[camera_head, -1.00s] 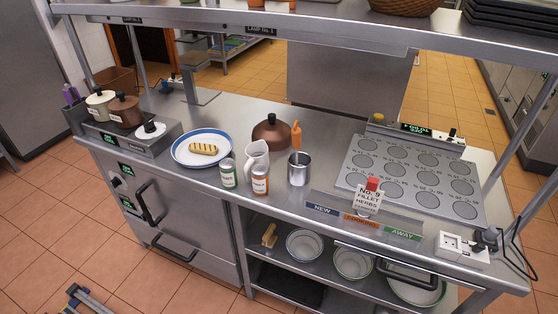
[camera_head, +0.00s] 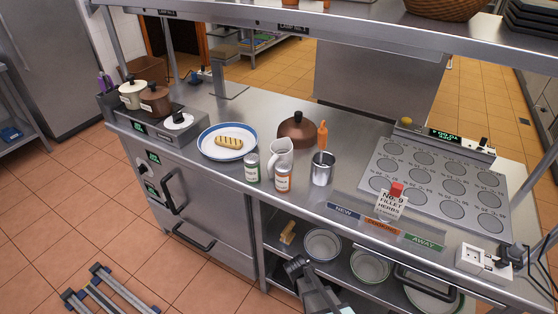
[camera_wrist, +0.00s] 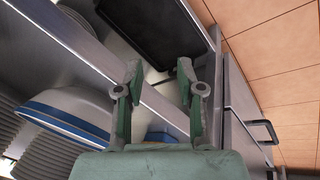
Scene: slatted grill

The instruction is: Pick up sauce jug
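The sauce jug, a white handled pitcher (camera_head: 280,158), stands upright on the steel counter in the head view. It is behind two small labelled jars, one with a green label (camera_head: 252,167) and one with an orange label (camera_head: 283,178), and left of a steel pot (camera_head: 322,169). The front jar hides part of its lower body. My gripper (camera_wrist: 159,70) is open in the wrist view, its two fingers apart with nothing between them. Part of my arm shows at the bottom of the head view, low in front of the lower shelf. The jug is not in the wrist view.
A plate (camera_head: 204,151) with a grilled piece lies left of the jug, and a copper lid (camera_head: 296,131) sits behind it. An overhead shelf (camera_head: 330,29) spans the counter. An order card (camera_head: 391,204) stands at right.

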